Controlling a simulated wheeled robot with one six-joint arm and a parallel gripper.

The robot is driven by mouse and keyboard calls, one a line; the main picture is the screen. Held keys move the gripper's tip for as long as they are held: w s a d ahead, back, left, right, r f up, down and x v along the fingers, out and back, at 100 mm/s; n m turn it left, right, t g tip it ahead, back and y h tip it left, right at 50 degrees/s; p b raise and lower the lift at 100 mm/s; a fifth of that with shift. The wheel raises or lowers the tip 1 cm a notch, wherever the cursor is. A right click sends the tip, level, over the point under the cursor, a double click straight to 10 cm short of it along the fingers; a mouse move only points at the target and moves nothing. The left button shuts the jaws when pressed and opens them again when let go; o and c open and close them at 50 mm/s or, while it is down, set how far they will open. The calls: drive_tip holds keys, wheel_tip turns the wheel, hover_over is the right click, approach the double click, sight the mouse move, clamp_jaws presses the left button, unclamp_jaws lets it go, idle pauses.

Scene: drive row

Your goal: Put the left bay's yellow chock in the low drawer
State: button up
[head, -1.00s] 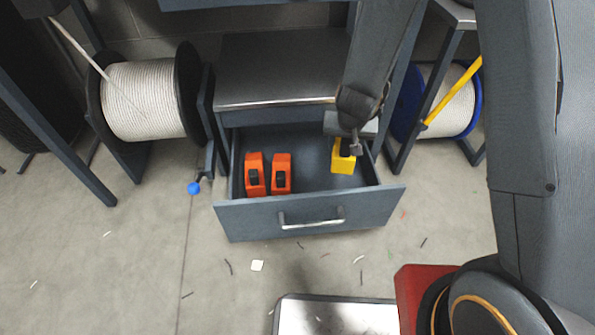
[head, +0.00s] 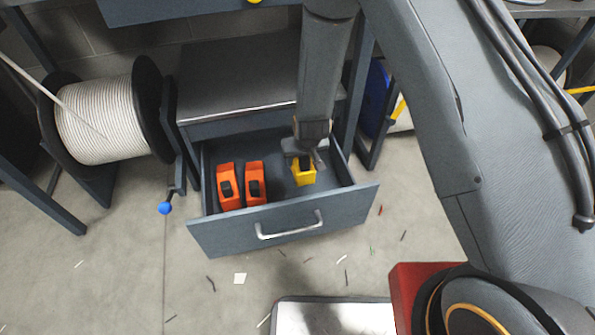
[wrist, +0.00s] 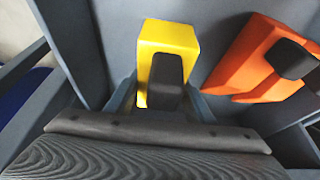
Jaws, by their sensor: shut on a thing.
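The yellow chock (head: 304,177) is in the right part of the open low drawer (head: 345,203), below my gripper (head: 304,160). In the wrist view the yellow chock (wrist: 168,42) has a dark block on it, and my gripper (wrist: 165,100) is shut on it with a finger on either side. The drawer floor lies close under the chock; I cannot tell whether they touch. The drawer is pulled out, with a metal handle on its front.
Two orange chocks (head: 241,184) stand in the left part of the drawer; one orange chock (wrist: 250,60) shows in the wrist view. A cable reel (head: 100,118) stands to the left. A blue ball knob (head: 165,208) sits beside the drawer. Scraps lie on the floor.

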drive_tip(key=shift+f+b, duration=0.9)
drive_tip(key=shift+f, duration=1.65)
drive_tip(key=shift+f, duration=0.15)
drive_tip(key=o, duration=1.4)
